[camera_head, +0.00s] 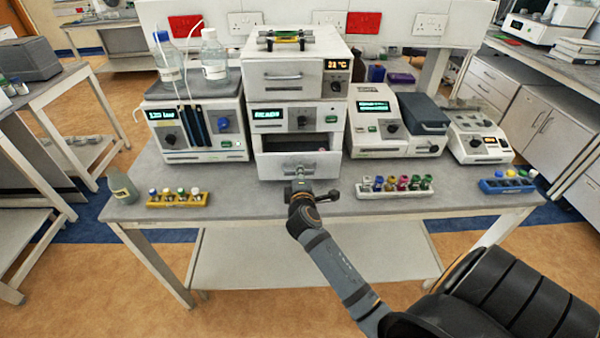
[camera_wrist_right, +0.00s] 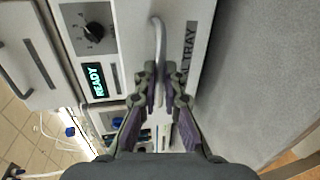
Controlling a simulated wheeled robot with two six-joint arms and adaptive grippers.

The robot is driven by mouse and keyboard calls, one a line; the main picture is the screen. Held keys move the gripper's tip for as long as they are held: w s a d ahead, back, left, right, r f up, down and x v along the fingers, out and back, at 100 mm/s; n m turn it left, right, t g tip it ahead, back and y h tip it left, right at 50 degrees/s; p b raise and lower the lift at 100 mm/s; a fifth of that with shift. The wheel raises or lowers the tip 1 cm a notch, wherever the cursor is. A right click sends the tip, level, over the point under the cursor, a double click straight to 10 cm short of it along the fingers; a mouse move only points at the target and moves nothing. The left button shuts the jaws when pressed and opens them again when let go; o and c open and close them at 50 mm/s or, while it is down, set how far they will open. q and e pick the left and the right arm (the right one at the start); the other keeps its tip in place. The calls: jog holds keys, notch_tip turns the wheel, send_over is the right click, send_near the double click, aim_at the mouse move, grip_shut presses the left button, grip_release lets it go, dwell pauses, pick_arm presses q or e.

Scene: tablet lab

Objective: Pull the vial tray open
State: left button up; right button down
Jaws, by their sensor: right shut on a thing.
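The vial tray (camera_head: 270,167) is the lowest drawer of the white instrument stack in the middle of the bench. Its front stands forward, and a dark gap shows above and behind it in the head view. Its curved metal handle (camera_wrist_right: 157,32) and white front (camera_wrist_right: 180,17), with a partly hidden label ending in "TRAY", show in the right wrist view. My right gripper (camera_wrist_right: 160,88) is shut on the handle; in the head view the gripper (camera_head: 299,183) is in front of the drawer. The inside of the tray is mostly hidden. My left gripper is out of view.
A white rack of colored vials (camera_head: 395,191) is right of my gripper, and a blue rack (camera_head: 507,186) is farther right. Bare bench lies beside the drawer.

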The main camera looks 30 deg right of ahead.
jog(key=c, duration=1.9)
grip_release()
jog(key=shift+s, duration=0.15)
jog(key=shift+o, duration=1.2)
jog(key=shift+a, duration=0.1)
jog(key=shift+o, duration=1)
jog(key=shift+s+a, duration=0.1)
jog(key=shift+s, duration=0.05)
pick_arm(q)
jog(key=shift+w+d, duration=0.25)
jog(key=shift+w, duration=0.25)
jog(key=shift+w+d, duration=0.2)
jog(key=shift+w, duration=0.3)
pick_arm(e)
jog(key=v, duration=0.7)
